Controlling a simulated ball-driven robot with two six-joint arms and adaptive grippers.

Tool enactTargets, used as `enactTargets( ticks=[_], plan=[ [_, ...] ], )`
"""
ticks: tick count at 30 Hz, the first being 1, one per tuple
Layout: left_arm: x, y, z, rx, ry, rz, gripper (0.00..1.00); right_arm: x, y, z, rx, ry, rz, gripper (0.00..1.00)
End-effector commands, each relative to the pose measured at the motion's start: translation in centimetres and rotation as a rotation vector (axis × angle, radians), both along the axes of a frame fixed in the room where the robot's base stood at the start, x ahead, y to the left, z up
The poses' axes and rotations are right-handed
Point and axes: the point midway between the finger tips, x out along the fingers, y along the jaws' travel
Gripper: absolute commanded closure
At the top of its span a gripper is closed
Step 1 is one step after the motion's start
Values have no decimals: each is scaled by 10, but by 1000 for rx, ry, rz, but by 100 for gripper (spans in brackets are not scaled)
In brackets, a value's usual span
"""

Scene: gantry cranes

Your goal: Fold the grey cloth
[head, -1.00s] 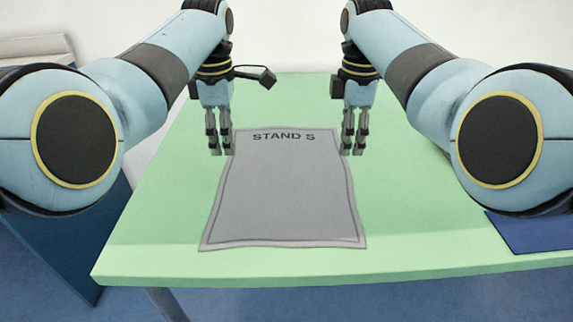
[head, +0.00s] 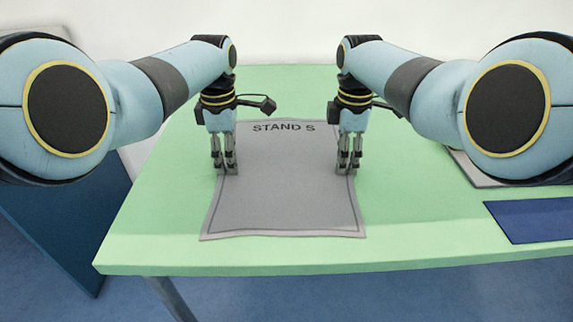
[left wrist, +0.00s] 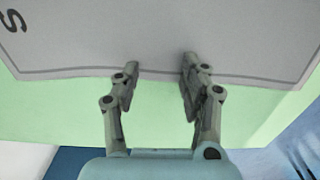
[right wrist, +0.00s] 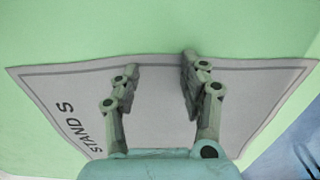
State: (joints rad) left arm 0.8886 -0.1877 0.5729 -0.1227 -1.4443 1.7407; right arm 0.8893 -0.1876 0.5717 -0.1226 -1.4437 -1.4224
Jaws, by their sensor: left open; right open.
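The grey cloth (head: 285,190) lies flat and spread on the green table, with "STAND S" printed near its far edge. My left gripper (head: 226,172) is at the cloth's left edge, open, and nothing is held in it. In the left wrist view its open fingers (left wrist: 157,85) reach to the cloth's edge (left wrist: 150,72). My right gripper (head: 346,172) is at the cloth's right edge, open. In the right wrist view its fingers (right wrist: 160,80) are spread above the cloth (right wrist: 150,120), near the edge. Whether the fingertips touch the cloth I cannot tell.
The green table (head: 160,225) has free room left of the cloth and in front of it. A dark blue flat item (head: 535,220) lies at the table's right, with a pale item (head: 470,170) behind it, partly hidden by my right arm.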

Motion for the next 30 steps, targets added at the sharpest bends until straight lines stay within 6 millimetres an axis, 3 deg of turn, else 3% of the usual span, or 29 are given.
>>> enactTargets(
  ticks=[19, 30],
  plan=[
    [-2, 0, -4, 0, 4, 0, 100, -2, 0, -4, 0, 4, 0, 100],
    [-3, 0, -5, 1, 6, 0, 100, -3, 0, -5, -1, 6, 0, 100]
  ],
)
